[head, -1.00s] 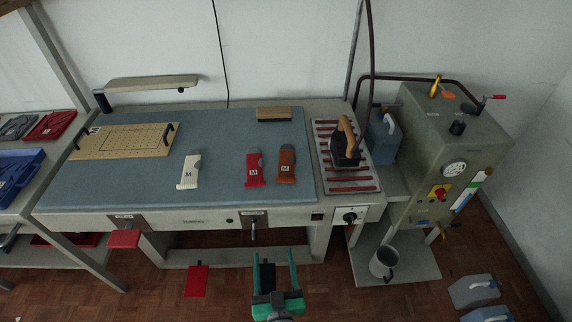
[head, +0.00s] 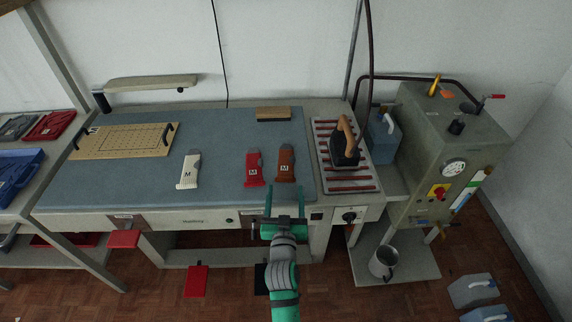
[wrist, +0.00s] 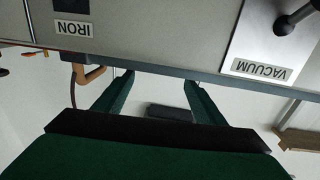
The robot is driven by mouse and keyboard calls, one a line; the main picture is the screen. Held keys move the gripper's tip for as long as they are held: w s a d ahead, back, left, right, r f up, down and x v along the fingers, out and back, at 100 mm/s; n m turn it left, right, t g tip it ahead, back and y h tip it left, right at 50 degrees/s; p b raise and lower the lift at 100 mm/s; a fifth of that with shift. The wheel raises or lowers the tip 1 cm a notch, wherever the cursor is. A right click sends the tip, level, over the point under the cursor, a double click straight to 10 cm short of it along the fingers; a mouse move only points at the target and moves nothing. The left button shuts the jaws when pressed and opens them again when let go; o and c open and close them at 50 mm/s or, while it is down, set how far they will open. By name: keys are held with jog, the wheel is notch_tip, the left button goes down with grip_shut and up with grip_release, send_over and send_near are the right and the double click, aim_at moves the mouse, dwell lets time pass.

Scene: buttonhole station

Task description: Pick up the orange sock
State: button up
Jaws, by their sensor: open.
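The orange sock (head: 286,164), a brownish orange with a white M label, lies flat on the blue-grey table top, right of the red sock. My gripper (head: 285,190) is open and empty, in front of the table's front edge. In the head view its fingertips show just below the sock's near end, one to each side. In the wrist view the fingers (wrist: 158,84) stand apart with nothing between them held. I cannot make out the sock in the wrist view.
A red sock (head: 254,168) and a cream sock (head: 189,170) lie to the left. An iron (head: 345,145) stands on a red-barred rest to the right. A wooden block (head: 273,114) lies behind. The front panel (wrist: 160,30) fills the top of the wrist view.

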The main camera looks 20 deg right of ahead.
aim_at(285, 181)
jog(key=shift+x, duration=3.1)
jog(key=shift+a+f, duration=0.15)
jog(key=c, duration=0.8)
